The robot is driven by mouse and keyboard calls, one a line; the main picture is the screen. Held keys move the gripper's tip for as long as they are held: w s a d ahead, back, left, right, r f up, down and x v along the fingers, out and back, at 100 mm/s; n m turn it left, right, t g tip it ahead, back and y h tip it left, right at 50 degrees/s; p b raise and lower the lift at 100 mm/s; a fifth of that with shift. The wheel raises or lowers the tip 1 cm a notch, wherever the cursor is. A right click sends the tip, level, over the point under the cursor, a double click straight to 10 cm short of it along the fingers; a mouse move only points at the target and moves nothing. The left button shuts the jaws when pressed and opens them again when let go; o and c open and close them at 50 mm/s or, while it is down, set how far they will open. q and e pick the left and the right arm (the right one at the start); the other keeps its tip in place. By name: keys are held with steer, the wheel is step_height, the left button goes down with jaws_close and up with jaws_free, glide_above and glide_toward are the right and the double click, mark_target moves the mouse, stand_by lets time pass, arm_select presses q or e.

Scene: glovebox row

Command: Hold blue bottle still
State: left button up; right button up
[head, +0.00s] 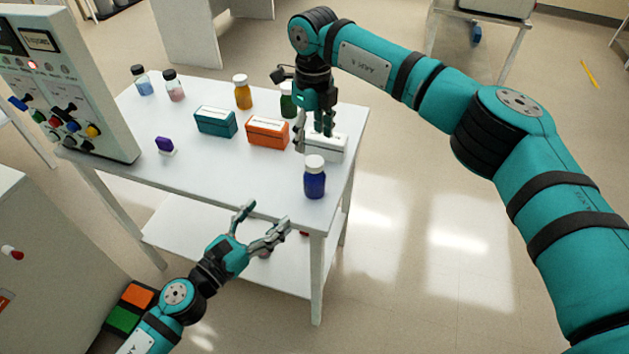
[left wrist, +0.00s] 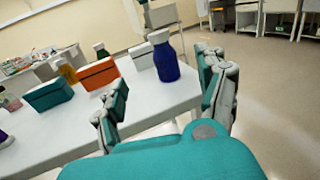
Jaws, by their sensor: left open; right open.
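The blue bottle (head: 314,180) with a white cap stands upright at the near right corner of the white table (head: 200,170). In the left wrist view the blue bottle (left wrist: 164,58) stands ahead, seen between my open fingers but farther off. My left gripper (head: 262,218) is open and empty, in front of the table's near edge, to the left of the bottle and apart from it. My right gripper (head: 313,142) is open and points down above the white box (head: 328,147), behind the bottle. Its fingertips are partly hard to make out against the box.
An orange box (head: 267,132), a teal box (head: 215,122), an amber bottle (head: 242,92) and a green bottle (head: 289,100) stand behind on the table. A purple item (head: 165,145) lies left. A control panel (head: 75,85) stands at the left end. The tabletop's near middle is clear.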

mark_target(310, 174)
stand_by(0.4)
arm_select(q)
steer(key=x, duration=1.7)
steer(key=shift+w+d+f, duration=0.1)
steer(key=shift+w+d, duration=0.05)
steer(key=shift+d, duration=0.05)
steer(key=shift+c, duration=0.3)
steer(key=c, duration=1.4)
jaws_close()
steer(key=shift+f, duration=0.1)
